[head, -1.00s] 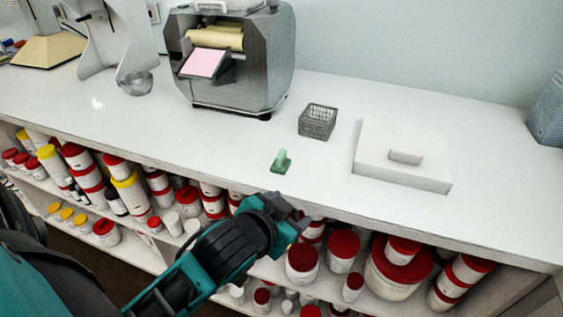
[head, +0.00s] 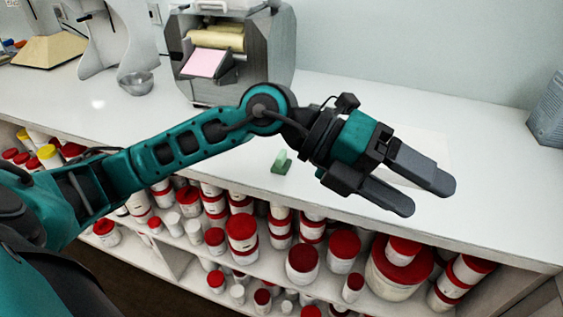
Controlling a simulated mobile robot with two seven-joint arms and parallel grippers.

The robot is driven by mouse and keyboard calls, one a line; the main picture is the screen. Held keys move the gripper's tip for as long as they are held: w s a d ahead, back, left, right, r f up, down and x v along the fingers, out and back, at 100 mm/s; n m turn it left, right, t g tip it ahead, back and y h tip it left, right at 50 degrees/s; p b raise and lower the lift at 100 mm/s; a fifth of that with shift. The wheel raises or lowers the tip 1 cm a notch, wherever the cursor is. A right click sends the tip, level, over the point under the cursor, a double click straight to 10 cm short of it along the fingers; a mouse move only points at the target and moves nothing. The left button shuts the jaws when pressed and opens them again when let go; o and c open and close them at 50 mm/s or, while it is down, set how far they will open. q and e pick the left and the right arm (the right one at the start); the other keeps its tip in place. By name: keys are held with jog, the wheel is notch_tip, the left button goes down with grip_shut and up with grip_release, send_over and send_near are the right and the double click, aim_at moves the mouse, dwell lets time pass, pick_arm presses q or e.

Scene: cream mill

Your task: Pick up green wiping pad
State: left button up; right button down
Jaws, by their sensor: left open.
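The green wiping pad (head: 281,163) lies on the white counter (head: 235,160) near its front edge, in the middle of the head view. It is small, with a raised upright part. My left gripper (head: 428,197) is open and empty, to the right of the pad. Its fingers point right and toward the front edge, and it appears above the counter. The pad shows just left of the gripper's wrist, apart from it in the picture. My right gripper is not in view.
A grey mill machine (head: 245,75) stands at the back, with a metal bowl (head: 137,84) to its left. Shelves of red-lidded jars (head: 303,257) sit below the counter. A blue-grey container (head: 549,110) stands far right.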

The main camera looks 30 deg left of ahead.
pick_arm(q)
jog(key=w+a+f+t+y, duration=0.1)
jog(key=w+a+f+y, duration=0.35)
jog(key=a+y, duration=0.35)
jog(key=n+t+y, duration=0.1)
jog(key=n+y, duration=0.3)
jog(key=y, duration=0.3)
send_near(281, 155)
jog(key=x, duration=0.5)
jog(key=shift+d, duration=0.1)
jog(key=shift+x, duration=2.95)
jog(key=shift+c, duration=0.4)
jog(key=c, duration=1)
